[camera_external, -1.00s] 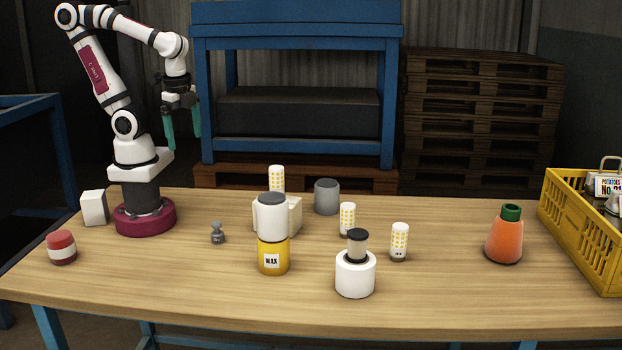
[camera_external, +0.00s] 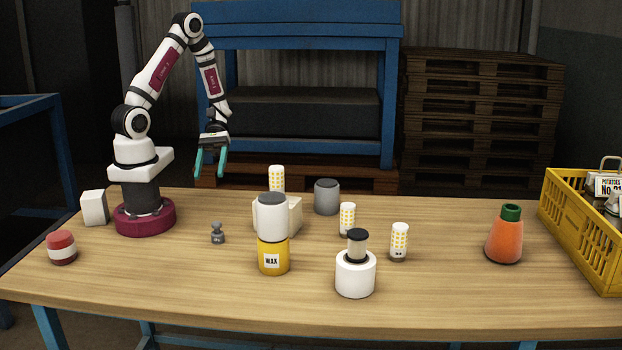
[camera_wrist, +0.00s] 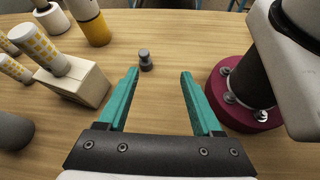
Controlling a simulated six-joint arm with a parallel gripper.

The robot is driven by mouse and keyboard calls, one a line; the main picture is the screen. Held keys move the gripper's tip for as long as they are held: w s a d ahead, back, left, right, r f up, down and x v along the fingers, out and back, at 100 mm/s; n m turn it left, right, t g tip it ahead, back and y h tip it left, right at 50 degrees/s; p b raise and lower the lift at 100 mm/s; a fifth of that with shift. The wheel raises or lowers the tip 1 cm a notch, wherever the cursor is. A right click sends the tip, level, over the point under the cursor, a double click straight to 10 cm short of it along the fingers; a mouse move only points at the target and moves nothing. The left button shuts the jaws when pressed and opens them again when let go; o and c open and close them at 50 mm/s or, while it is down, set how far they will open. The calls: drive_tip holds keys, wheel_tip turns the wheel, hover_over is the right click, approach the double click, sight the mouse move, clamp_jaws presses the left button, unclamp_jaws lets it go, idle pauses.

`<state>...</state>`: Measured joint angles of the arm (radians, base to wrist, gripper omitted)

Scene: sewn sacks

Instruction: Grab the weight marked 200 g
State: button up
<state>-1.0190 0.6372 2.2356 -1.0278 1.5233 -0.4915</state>
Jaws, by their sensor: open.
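A small grey weight (camera_external: 217,233) with a knob on top stands upright on the table, in front of and to the right of my base. It carries a small mark that is too small to read. In the wrist view the weight (camera_wrist: 145,59) stands beyond my fingertips, between their lines and nearer the left finger. My gripper (camera_external: 210,176) has teal fingers, is open and empty, and hangs above the table behind the weight. The gripper also shows in the wrist view (camera_wrist: 159,72).
A yellow wax container (camera_external: 273,257) with a white upper part stands right of the weight. A cream block (camera_external: 293,217), a grey canister (camera_external: 327,197), patterned cylinders (camera_external: 399,242), a white jar (camera_external: 355,275) and an orange flask (camera_external: 504,240) lie further right. A red-topped jar (camera_external: 61,248) is at left.

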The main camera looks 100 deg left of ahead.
drive_tip(key=a+f+n+t, duration=0.1)
drive_tip(key=f+n+t, duration=0.1)
drive_tip(key=n, duration=0.1)
approach(217, 232)
drive_tip(key=shift+n+t+h, duration=0.3)
drive_tip(key=shift+t, duration=0.1)
drive_tip(key=x, duration=0.7)
drive_tip(key=shift+s+d+r, duration=0.2)
drive_tip(key=shift+d+r, duration=0.05)
drive_tip(key=shift+r, duration=0.05)
clamp_jaws()
